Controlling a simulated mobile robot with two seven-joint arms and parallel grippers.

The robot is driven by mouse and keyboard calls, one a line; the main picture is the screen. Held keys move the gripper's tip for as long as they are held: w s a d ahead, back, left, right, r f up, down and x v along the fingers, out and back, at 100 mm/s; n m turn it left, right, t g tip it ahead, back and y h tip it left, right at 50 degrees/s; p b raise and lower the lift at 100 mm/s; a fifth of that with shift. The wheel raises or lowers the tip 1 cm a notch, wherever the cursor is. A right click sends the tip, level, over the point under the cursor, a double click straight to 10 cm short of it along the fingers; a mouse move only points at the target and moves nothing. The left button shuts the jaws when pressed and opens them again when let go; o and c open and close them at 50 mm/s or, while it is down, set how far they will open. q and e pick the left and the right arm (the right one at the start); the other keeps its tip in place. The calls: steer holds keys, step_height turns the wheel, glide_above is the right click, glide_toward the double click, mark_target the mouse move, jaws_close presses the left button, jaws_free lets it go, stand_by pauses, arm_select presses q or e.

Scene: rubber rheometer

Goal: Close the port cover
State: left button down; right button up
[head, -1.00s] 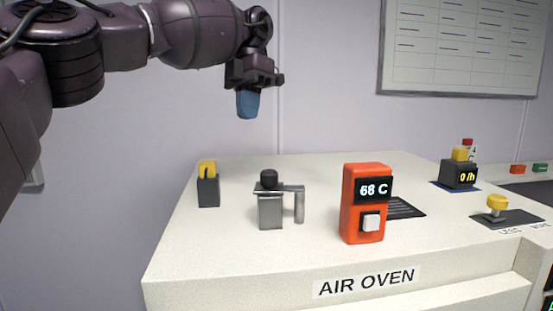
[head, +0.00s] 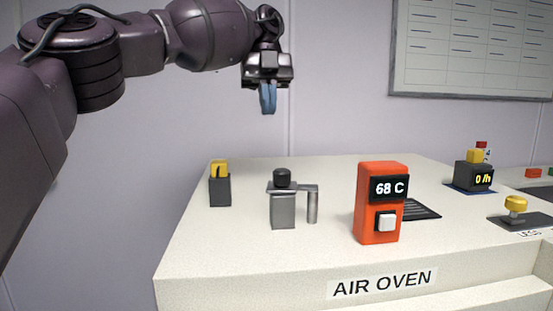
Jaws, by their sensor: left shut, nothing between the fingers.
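My left gripper (head: 268,98) hangs in the air above the back part of the air oven top (head: 330,262), with its blue fingers pointing down. It is shut and empty, well above the devices. Below it stands a grey post with a black knob and a side arm ending in a short cylinder (head: 283,208). To its left is a dark block with a yellow top piece (head: 220,185). I cannot tell which part is the port cover. My right gripper is not in view.
An orange controller (head: 379,215) reading 68 C stands right of the grey post, beside a dark vent grille (head: 420,210). A dark 0 /h device (head: 474,176) and a yellow knob on a dark plate (head: 515,206) are at the right. A whiteboard (head: 470,50) hangs behind.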

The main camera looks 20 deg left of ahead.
arm_select(q)
steer(key=s+d+f+b, duration=0.3)
steer(key=s+f+b, duration=0.3)
steer(key=f, duration=0.2)
steer(key=shift+s+f, duration=0.15)
steer(key=shift+f, duration=0.05)
stand_by(0.4)
steer(key=shift+d+r, duration=0.1)
